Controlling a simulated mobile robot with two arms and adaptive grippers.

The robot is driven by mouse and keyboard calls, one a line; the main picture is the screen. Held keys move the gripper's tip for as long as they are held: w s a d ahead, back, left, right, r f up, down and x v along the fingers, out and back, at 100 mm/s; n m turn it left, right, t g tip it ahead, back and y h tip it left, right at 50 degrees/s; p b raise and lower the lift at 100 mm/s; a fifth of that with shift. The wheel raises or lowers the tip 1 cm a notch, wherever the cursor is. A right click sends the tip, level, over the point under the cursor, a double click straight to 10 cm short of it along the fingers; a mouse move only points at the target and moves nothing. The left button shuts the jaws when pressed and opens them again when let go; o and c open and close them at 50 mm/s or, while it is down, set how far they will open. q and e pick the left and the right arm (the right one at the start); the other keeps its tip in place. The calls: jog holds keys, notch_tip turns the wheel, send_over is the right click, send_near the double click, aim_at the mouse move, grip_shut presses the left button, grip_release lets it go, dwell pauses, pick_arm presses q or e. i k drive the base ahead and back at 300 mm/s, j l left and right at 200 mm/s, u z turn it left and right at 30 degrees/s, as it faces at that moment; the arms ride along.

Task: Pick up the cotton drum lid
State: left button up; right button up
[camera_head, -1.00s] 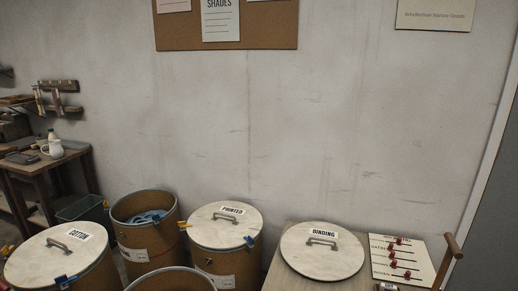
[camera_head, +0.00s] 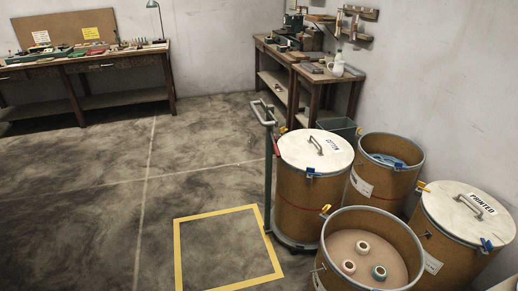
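The cotton drum lid (camera_head: 304,151) is a round pale disc with a grey bar handle (camera_head: 315,145) and a white label reading COTTON. It lies flat on top of the brown cotton drum (camera_head: 303,196), right of centre. A blue clip (camera_head: 311,172) sits at the lid's front rim, and a red clip (camera_head: 275,145) shows at its left. Neither of my grippers is in view.
An open drum (camera_head: 387,162) with blue contents stands behind, and another open drum (camera_head: 345,250) with several tape rolls in front. The closed printed drum (camera_head: 440,243) is at right. A grey-handled cart (camera_head: 267,170) stands left of the cotton drum. Yellow-taped floor (camera_head: 228,250) is clear.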

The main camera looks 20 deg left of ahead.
aim_at(326, 151)
jog(key=u, duration=0.2)
jog(key=i+j+z, duration=0.15)
jog(key=z, duration=0.3)
jog(key=i+j+z, duration=0.1)
jog(key=j+z, duration=0.2)
jog(key=z, duration=0.15)
jog(key=i+j+z, duration=0.1)
jog(key=j+z, duration=0.15)
jog(key=z, duration=0.2)
jog(key=i+j+z, duration=0.1)
jog(key=j+z, duration=0.2)
jog(key=j, duration=1)
jog(key=j+z, duration=0.3)
jog(key=j, duration=1)
